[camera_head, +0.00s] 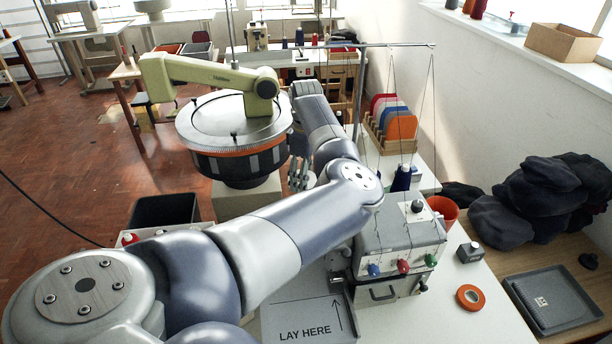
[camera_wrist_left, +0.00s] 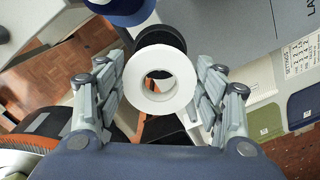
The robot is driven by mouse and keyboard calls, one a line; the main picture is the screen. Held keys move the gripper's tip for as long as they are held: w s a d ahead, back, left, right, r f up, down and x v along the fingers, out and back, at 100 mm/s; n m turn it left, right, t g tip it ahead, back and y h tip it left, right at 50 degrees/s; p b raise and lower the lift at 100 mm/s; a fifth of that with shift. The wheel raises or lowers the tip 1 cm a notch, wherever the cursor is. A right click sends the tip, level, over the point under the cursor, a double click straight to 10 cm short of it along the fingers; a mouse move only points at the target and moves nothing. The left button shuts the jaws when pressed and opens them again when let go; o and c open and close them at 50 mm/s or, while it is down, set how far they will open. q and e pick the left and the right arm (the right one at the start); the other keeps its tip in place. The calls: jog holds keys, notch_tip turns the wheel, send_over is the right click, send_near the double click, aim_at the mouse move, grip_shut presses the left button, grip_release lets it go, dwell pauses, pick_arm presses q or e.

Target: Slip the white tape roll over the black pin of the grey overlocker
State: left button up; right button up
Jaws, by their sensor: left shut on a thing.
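In the left wrist view my left gripper (camera_wrist_left: 160,84) is shut on the white tape roll (camera_wrist_left: 160,106), a flat ring facing the camera with its hole showing. A wide black round thing (camera_wrist_left: 160,38) is behind the roll's upper edge; I cannot tell whether it is the pin or how far apart they are. In the head view the grey overlocker (camera_head: 390,245) has coloured knobs on its front and a small black piece (camera_head: 417,206) on top. Grey gripper fingers (camera_head: 301,174) show partly behind my arm; the roll is hidden there. My right gripper is not in view.
A round knitting machine (camera_head: 240,130) stands left of my arm. A dark blue thread cone (camera_head: 402,178) and a rack of coloured boards (camera_head: 388,122) are behind the overlocker.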

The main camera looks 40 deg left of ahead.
pick_arm(q)
jog(key=shift+f, duration=0.5)
jog(key=shift+f+b, duration=0.4)
jog(key=shift+f, duration=0.7)
jog(key=shift+f+b, duration=0.35)
jog(key=shift+f, duration=0.2)
jog(key=shift+f+b, duration=0.4)
jog(key=shift+f, duration=0.7)
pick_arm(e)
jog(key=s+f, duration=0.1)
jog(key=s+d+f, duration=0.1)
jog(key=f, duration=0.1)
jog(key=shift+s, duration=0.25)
pick_arm(q)
jog(key=o, duration=1)
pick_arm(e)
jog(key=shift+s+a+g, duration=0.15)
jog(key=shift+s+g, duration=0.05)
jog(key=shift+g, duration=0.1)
